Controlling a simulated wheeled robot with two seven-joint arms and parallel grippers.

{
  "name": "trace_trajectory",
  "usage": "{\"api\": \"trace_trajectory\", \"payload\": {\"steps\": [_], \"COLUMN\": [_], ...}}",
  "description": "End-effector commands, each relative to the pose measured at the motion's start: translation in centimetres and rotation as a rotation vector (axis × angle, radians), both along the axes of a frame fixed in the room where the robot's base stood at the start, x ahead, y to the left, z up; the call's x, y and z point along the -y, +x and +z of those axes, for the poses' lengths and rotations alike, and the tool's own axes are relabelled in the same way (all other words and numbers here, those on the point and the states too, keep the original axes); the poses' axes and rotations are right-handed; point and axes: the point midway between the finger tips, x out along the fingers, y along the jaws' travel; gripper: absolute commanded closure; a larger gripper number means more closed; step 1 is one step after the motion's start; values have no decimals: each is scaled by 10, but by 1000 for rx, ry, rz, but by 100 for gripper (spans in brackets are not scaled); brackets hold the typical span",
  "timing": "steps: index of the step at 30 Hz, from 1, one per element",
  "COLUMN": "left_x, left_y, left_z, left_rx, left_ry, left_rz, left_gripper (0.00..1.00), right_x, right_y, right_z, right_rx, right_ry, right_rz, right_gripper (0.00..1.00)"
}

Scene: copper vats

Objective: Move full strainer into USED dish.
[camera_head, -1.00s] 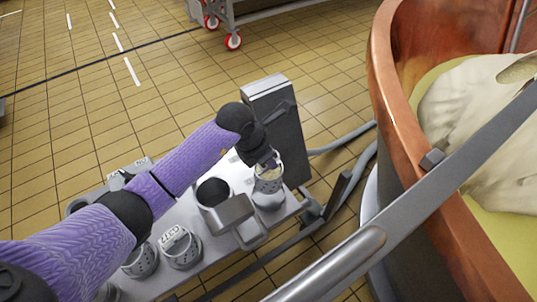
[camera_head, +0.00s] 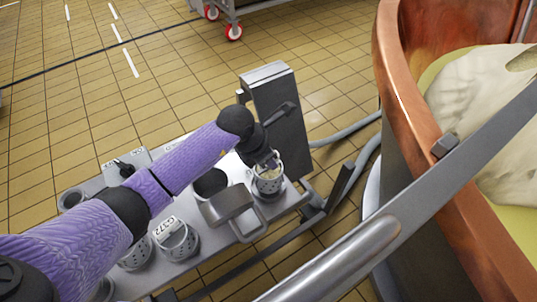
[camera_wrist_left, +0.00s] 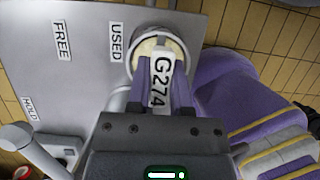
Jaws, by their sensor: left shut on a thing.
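My left gripper (camera_head: 268,160) is shut on the full strainer (camera_head: 267,183), a pale perforated cup with whitish-yellow contents. The strainer is upright at the right end of the steel cart top, low at the USED dish position. In the left wrist view, the strainer (camera_wrist_left: 150,47) is between the gripper's fingers, with its tag G274 (camera_wrist_left: 161,80) facing up, beside the USED label (camera_wrist_left: 117,42). The dish is mostly hidden under the strainer, and I cannot tell whether the strainer rests on its bottom. My right gripper is not in view.
Another tagged strainer (camera_head: 180,243) is nearer. A grey post (camera_head: 277,105) rises behind. A copper vat (camera_head: 410,100) and a steel rail (camera_head: 420,190) are at the right.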

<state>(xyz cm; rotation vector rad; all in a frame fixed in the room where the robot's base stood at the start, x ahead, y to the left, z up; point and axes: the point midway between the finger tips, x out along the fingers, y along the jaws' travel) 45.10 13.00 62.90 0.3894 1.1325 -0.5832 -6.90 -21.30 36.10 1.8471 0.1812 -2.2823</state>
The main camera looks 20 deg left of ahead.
Motion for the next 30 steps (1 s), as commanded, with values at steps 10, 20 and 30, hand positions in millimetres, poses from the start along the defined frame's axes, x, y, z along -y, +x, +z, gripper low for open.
{"api": "trace_trajectory", "payload": {"steps": [10, 20, 30], "left_x": [0, 0, 0], "left_y": [0, 0, 0], "left_z": [-9, -10, -18], "left_rx": [0, 0, 1], "left_ry": [0, 0, 1], "left_rz": [0, 0, 0], "left_gripper": [100, 100, 100], "right_x": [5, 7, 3], "right_y": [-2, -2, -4], "right_z": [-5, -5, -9], "right_rx": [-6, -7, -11], "right_ry": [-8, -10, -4], "right_rz": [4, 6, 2], "right_gripper": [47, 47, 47]}}
